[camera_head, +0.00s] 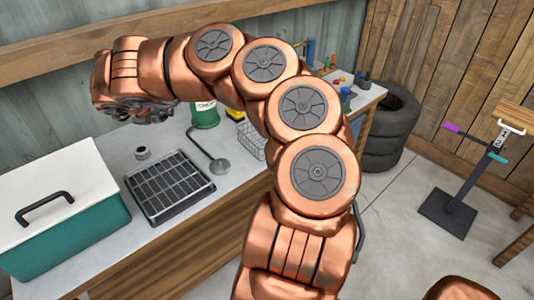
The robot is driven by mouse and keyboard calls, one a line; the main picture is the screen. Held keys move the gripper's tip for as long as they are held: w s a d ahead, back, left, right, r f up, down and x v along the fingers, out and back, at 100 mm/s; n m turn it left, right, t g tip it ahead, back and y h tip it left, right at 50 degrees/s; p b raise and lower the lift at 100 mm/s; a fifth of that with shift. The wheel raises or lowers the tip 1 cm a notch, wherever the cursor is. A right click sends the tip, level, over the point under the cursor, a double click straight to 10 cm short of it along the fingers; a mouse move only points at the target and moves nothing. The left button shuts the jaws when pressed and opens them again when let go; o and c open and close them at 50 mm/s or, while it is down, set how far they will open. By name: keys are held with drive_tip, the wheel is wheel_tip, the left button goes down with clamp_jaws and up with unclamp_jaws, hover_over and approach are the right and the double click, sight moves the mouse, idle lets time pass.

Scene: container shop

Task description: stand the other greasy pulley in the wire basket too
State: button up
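A small round grey metal piece (143,153), which looks like the greasy pulley, sits on the light counter behind a black slatted tray. The wire basket (247,139) stands further right on the counter, partly hidden behind my arm; I cannot tell what is in it. My gripper (137,112) is high at the upper left, above and behind the grey piece and apart from it. Its dark fingers are seen from a poor angle, so I cannot tell whether they are open or hold anything.
A teal cooler with a white lid (52,190) fills the counter's left end. The black slatted tray (190,180), a ladle (219,165), a green can (204,117) and a yellow item (236,115) stand nearby. Stacked tyres (388,145) and a metal stand (455,200) are right.

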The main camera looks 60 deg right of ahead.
drive_tip(key=s+d+f+m+g+h+b, duration=0.1)
drive_tip(key=s+d+f+m+g+b, duration=0.25)
drive_tip(key=s+f+b, duration=0.35)
drive_tip(key=s+d+f+m+g+h+b, duration=0.15)
drive_tip(key=s+d+f+m+b, duration=0.3)
drive_tip(key=s, duration=0.55)
drive_tip(key=shift+g+y, duration=0.35)
drive_tip(key=shift+g, duration=0.15)
drive_tip(key=d, duration=0.9)
drive_tip(key=d+p, duration=0.1)
drive_tip(key=d, duration=0.8)
drive_tip(key=shift+s+d+r, duration=0.15)
drive_tip(key=shift+d+r, duration=0.05)
drive_tip(key=shift+d, duration=0.1)
drive_tip(key=shift+a+f, duration=0.15)
drive_tip(key=shift+f, duration=3.25)
drive_tip(key=shift+f+b, duration=0.25)
drive_tip(key=shift+b, duration=0.2)
drive_tip(key=o, duration=1.2)
drive_tip(key=shift+o, duration=0.2)
drive_tip(key=shift+r, duration=0.2)
